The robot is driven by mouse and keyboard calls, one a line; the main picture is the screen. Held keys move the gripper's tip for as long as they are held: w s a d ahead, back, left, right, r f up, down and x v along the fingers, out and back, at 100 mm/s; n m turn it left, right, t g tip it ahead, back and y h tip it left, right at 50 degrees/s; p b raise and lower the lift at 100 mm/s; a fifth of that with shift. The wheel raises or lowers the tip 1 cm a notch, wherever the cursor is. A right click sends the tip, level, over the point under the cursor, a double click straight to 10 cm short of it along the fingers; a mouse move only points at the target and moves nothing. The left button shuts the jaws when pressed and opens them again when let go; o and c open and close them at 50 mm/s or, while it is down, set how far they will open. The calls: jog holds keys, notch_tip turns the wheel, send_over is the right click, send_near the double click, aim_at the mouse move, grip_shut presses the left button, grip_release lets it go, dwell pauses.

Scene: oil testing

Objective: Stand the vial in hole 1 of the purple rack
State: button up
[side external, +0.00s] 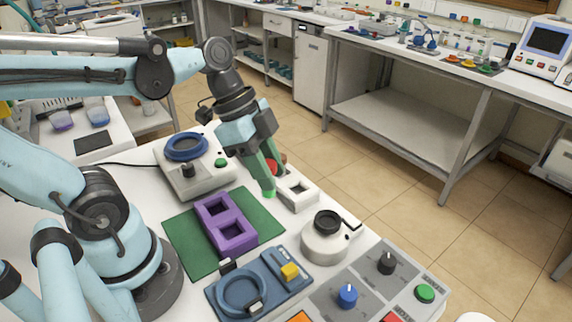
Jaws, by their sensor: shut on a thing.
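The purple rack (239,244) lies on a dark green mat (185,236) and has two square holes, one behind the other. Both look empty, and I cannot read any hole numbers. My gripper (269,186) points down with green fingertips, right of the rack's far end and beside a small white block with square openings (299,204). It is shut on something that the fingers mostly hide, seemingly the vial. A red patch (273,166) shows at the fingers; I cannot tell if it belongs to the vial.
A device with a blue ring (186,146) stands behind the rack. A white round device with a black top (327,222) stands to the right. A blue fixture with a yellow block (290,271) is in front, next to a grey panel with knobs (365,290).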

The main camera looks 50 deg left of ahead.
aim_at(229, 216)
jog(key=s+a+f+m+g, duration=0.2)
jog(key=s+a+m, duration=0.1)
jog(key=s+m, duration=0.3)
jog(key=shift+n+h, duration=0.4)
jog(key=shift+n, duration=0.2)
jog(key=shift+s+f, duration=0.2)
jog(key=shift+f, duration=1.1)
jog(key=shift+s+f, duration=0.15)
jog(key=shift+f, duration=1.1)
jog(key=shift+s+f, duration=0.2)
jog(key=shift+f, duration=1.1)
jog(key=o, duration=1)
jog(key=shift+f, duration=0.15)
jog(key=shift+o, duration=0.2)
